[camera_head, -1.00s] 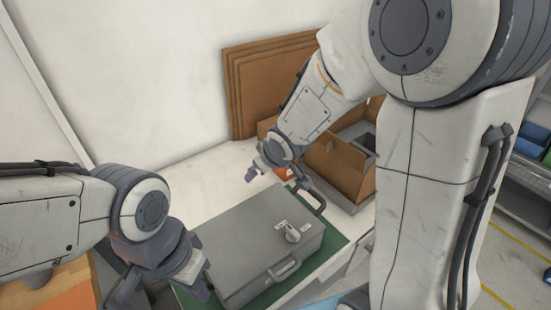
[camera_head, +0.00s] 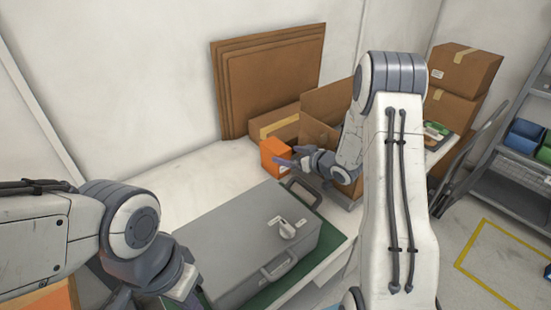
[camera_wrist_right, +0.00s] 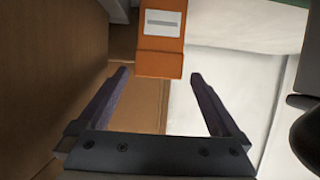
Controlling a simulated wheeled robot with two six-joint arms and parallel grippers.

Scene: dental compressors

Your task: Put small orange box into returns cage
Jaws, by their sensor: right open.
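The small orange box (camera_head: 275,157) sits on the white bench in front of the cardboard, behind the grey case. In the right wrist view the orange box (camera_wrist_right: 160,40), with a white label, lies just beyond the fingertips, roughly centred between them. My right gripper (camera_head: 292,160) is open and empty beside the box; its fingers (camera_wrist_right: 158,78) are spread wide in the wrist view. My left gripper (camera_head: 190,290) is at the lower left, near the grey case, cut by the frame; its jaws are unclear. No returns cage can be made out with certainty.
A grey case (camera_head: 240,240) with handles lies on a green mat (camera_head: 330,238). An open cardboard box (camera_head: 318,135) stands close to my right gripper. Flat cardboard sheets (camera_head: 270,80) lean on the wall. Stacked cartons (camera_head: 462,75) and a shelf (camera_head: 510,180) are at right. The bench left of the orange box is clear.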

